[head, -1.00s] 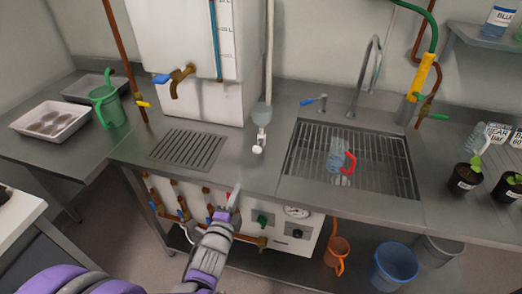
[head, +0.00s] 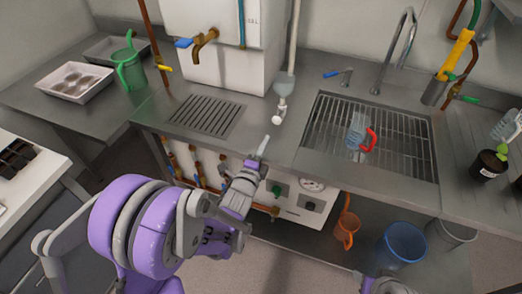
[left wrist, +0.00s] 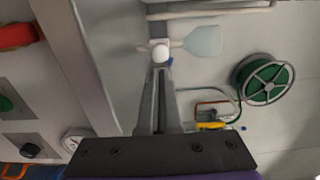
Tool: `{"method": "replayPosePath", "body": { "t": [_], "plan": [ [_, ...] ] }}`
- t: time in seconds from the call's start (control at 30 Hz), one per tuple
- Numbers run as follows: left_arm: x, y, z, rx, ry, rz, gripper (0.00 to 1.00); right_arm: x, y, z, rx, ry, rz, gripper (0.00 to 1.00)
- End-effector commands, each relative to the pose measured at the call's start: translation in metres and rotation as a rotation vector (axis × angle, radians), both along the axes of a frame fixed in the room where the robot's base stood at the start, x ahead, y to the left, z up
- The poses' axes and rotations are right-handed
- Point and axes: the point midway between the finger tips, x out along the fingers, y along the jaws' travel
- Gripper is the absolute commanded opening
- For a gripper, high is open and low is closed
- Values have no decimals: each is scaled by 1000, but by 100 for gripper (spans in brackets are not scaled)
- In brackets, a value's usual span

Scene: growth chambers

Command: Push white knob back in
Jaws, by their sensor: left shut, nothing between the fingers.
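The white knob (head: 277,120) sticks out at the front of a small valve, below a pale funnel (head: 284,86) at the foot of the white pipe. It also shows in the left wrist view as a round white ball (left wrist: 160,53) just beyond my fingertips. My right gripper's fingers do not show.
The sink (head: 424,160) with a red-handled jug (head: 360,133) lies right of the knob. A drain grate (head: 208,117) and a brass tap (head: 203,42) are to its left. Valves and a gauge panel (head: 300,198) sit below the counter edge.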

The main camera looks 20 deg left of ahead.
Motion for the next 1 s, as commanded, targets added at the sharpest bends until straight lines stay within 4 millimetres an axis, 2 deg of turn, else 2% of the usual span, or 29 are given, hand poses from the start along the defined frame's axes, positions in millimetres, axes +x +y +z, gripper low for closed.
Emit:
{"method": "replayPosePath", "body": {
  "t": [0.03, 0.2, 0.4, 0.57, 0.87, 1.0],
  "plan": [
    [12, -1, 1, 0, -1, 0, 0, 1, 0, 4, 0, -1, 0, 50],
    [46, -2, 1, -1, -1, 0, 0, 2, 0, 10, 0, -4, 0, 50],
    [71, -3, 1, 0, -1, 0, 0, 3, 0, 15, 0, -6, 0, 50],
    [78, -3, 1, -1, -1, 0, 0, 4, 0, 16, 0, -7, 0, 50],
    [78, -3, 0, -1, 0, 0, 0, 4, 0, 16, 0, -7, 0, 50],
    [88, -3, 0, -2, 0, 0, 0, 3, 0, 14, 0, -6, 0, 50]
  ]
}}
